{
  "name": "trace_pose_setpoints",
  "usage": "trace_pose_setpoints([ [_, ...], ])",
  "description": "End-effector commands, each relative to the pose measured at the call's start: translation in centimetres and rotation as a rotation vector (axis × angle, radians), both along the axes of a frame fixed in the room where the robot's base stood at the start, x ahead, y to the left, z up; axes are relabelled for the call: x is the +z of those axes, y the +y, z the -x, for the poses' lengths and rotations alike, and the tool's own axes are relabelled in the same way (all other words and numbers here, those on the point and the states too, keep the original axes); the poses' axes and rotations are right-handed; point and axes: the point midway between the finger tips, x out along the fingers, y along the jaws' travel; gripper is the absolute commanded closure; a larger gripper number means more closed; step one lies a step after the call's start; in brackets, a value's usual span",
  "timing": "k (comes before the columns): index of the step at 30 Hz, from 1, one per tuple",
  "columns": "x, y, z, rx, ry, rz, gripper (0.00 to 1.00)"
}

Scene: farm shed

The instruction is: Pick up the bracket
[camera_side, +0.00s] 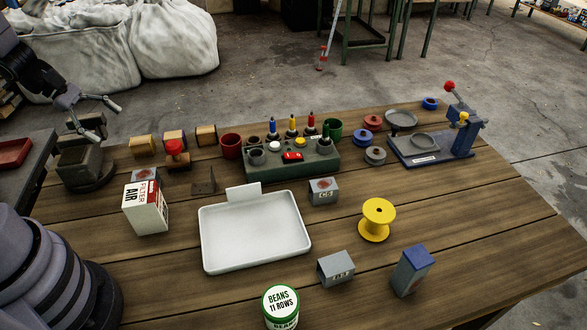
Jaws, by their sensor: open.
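The bracket appears to be the small dark angled piece (204,181) on the wooden table, behind the white tray's left corner. It stands apart from the things around it. My gripper (95,114) is at the upper left, with its fingers spread and nothing between them. It is above and to the left of the bracket, well away from it, over a dark vise-like block on a round base (84,163).
A white tray (256,262) lies mid-table. A filter box (146,207) stands left of it. Grey labelled blocks (323,191), a yellow spool (377,219) and a beans can (281,304) stand nearby.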

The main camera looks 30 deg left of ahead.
Motion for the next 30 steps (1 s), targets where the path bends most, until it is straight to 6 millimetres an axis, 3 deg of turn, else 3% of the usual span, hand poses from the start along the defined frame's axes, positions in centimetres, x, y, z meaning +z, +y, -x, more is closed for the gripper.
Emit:
trace_pose_setpoints([
  [1,-2.3,1.4,0.5,0.109,0.038,0.061,0.24],
  [4,-5.8,3.4,1.4,0.288,0.089,0.148,0.24],
  [10,-9.4,4.9,2.4,0.457,0.138,0.228,0.24],
  [21,-14.1,1.7,-0.7,0.464,0.144,0.233,0.24],
  [30,-16.1,0.3,-2.0,0.465,0.142,0.231,0.24],
])
